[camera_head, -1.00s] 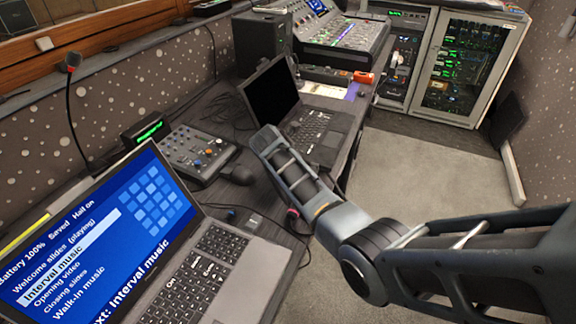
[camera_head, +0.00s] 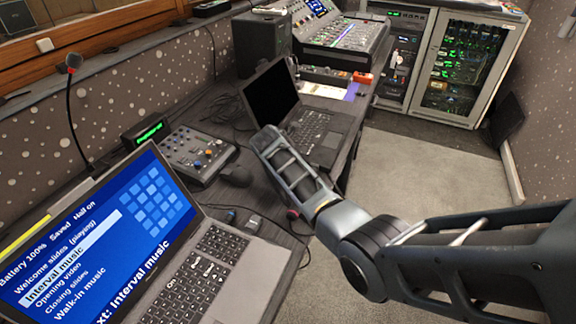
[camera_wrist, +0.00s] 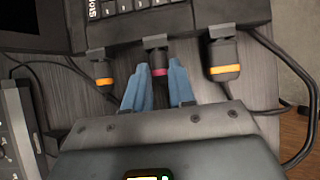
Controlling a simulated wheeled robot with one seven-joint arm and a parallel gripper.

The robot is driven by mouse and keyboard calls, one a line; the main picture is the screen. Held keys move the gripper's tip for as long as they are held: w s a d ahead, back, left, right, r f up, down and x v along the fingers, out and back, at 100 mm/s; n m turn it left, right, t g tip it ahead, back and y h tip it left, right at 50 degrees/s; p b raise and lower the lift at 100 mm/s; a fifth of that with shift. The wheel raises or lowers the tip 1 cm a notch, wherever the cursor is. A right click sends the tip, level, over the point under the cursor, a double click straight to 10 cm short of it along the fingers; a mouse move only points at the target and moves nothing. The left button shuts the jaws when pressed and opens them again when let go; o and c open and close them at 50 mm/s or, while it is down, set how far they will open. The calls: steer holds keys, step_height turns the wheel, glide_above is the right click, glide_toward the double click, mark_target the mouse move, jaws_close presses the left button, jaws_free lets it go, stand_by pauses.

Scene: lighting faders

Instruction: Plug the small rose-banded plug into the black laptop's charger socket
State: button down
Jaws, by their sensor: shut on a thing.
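The black laptop (camera_head: 325,132) is open with a dark screen on the desk in the head view. Its keyboard edge (camera_wrist: 200,18) crosses the top of the wrist view. The small rose-banded plug (camera_wrist: 155,57) is at that edge in the middle, between the blue fingers of my gripper (camera_wrist: 160,75). The gripper is shut on it. The plug points at the laptop's side; whether its tip is in the socket is hidden. In the head view my arm covers the gripper and plug.
An orange-banded plug (camera_wrist: 102,72) is left of the rose one, and a larger orange-banded plug (camera_wrist: 223,60) is right; both are at the laptop edge. Black cables (camera_wrist: 290,80) curve on the right. A grey laptop (camera_head: 215,275) and a small mixer (camera_head: 190,155) stand nearby.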

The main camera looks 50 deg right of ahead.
steer(key=shift+d+r, duration=0.1)
steer(key=shift+d, duration=0.1)
steer(key=c, duration=0.9)
jaws_free()
steer(key=shift+o, duration=0.2)
steer(key=shift+a, duration=0.1)
steer(key=v, duration=0.7)
steer(key=shift+a+r, duration=0.15)
steer(key=shift+r, duration=0.1)
steer(key=shift+a, duration=0.1)
